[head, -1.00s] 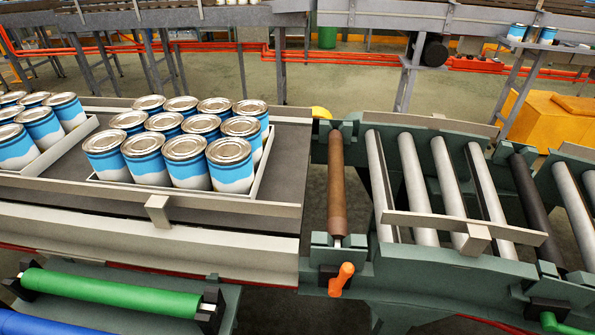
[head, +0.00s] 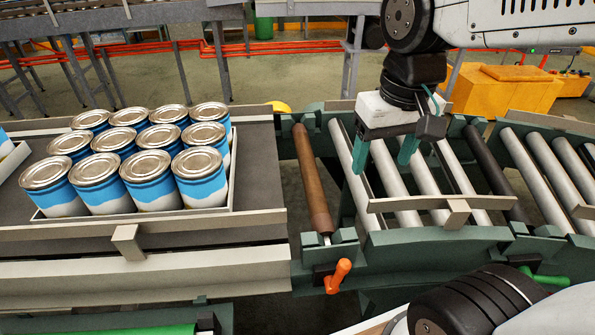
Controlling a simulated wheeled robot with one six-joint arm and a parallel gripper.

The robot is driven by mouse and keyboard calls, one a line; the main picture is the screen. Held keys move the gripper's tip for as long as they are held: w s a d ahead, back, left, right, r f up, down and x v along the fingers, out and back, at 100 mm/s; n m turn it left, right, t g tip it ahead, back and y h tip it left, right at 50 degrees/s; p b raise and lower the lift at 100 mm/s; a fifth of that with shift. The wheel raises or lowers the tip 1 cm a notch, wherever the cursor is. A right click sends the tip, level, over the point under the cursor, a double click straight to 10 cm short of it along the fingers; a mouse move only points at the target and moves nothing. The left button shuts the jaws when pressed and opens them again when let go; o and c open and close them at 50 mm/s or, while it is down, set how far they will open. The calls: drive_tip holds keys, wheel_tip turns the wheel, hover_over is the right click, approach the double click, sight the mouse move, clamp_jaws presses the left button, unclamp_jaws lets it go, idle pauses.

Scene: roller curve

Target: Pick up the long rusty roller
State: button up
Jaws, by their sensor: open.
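The long rusty roller (head: 312,180) is brown and lies in the green conveyor frame, in the gap between the belt end and the first grey rollers. Its near end has a pale shaft tip resting at a green bracket, beside an orange handle (head: 338,276). My gripper (head: 382,158) has teal fingers and hangs to the right of the rusty roller, above the first grey rollers. It is open and empty, apart from the roller. Nothing covers the rusty roller.
A tray (head: 135,215) of blue-and-white cans stands on the belt left of the roller. Grey rollers (head: 400,190) and a dark roller (head: 495,170) fill the curve to the right. A low guard rail (head: 425,202) crosses the near part of the grey rollers.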

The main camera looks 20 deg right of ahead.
drive_tip(key=w+a+f, duration=0.1)
drive_tip(key=w+f, duration=0.2)
drive_tip(key=w, duration=0.8)
drive_tip(key=m+g, duration=0.1)
drive_tip(key=m, duration=0.1)
hover_over(310, 165)
wheel_tip(310, 165, down, 10)
drive_tip(key=shift+s+f, duration=0.15)
drive_tip(key=shift+f, duration=0.4)
wheel_tip(310, 165, down, 7)
drive_tip(key=shift+f, duration=0.2)
clamp_jaws()
